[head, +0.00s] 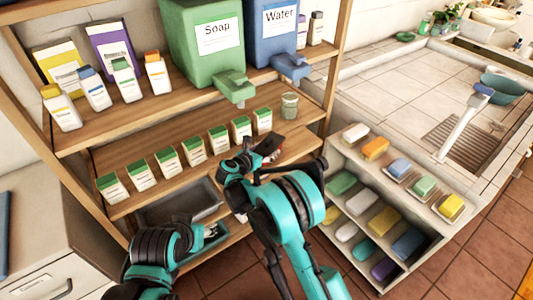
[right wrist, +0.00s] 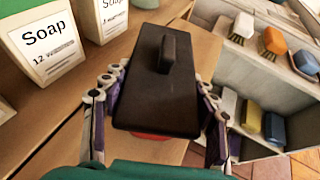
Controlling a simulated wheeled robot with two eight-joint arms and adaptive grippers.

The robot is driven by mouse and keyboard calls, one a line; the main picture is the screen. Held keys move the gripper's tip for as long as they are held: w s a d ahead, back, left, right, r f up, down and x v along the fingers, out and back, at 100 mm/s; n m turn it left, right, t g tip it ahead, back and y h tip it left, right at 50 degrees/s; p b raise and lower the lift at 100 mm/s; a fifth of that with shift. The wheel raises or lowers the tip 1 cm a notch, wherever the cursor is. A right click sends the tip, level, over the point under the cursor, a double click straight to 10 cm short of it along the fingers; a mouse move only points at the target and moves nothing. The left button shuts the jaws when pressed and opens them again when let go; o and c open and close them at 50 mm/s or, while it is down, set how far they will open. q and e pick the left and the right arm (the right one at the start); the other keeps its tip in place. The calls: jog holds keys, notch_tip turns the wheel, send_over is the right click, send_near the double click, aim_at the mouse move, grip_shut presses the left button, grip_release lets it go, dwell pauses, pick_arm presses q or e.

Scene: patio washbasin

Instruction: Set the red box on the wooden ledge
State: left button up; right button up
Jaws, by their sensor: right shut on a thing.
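The red box (right wrist: 150,136) shows in the right wrist view as a red edge under a black top with a raised handle. In the head view the box (head: 270,146) shows as a small dark and reddish shape at the right part of the wooden ledge (head: 293,150). My right gripper (right wrist: 158,112) is shut on it, one finger on each side. The ledge (right wrist: 48,140) lies below and around the box; I cannot tell whether they touch. My left gripper (head: 212,232) is low by a grey bin; its fingers are partly hidden.
Several green-topped soap cartons (head: 193,150) stand in a row left of the box, and a small cup (head: 289,105) stands behind it. A white rack (head: 335,165) with soaps and brushes is to the right. The grey bin (head: 185,203) sits on the shelf below.

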jog(key=shift+f, duration=0.15)
jog(key=o, duration=1.2)
